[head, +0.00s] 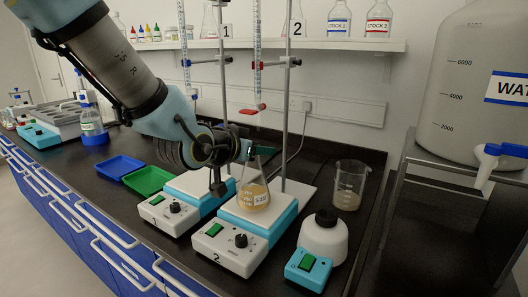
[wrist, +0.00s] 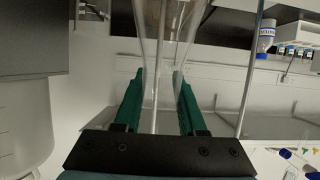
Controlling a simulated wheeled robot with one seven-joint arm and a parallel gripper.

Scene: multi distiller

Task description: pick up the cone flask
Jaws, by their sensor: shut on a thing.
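The cone flask (head: 254,194) is clear glass with a tan liquid and a small white label. It is upright over the white top of hot plate 2 (head: 232,232); I cannot tell whether its base touches the plate. My gripper (head: 257,150) reaches in from the left and is shut on the flask's neck. In the wrist view the green fingers of my gripper (wrist: 159,88) lie on either side of the clear glass neck (wrist: 160,60). The far finger is partly hidden in the head view.
Hot plate 1 (head: 168,210) stands just left, and a squat white bottle (head: 323,238) and a beaker (head: 349,187) stand right. Stand rods with burettes (head: 257,60) rise close behind the flask. Blue and green trays (head: 147,180) lie left. A large water tank (head: 470,90) is far right.

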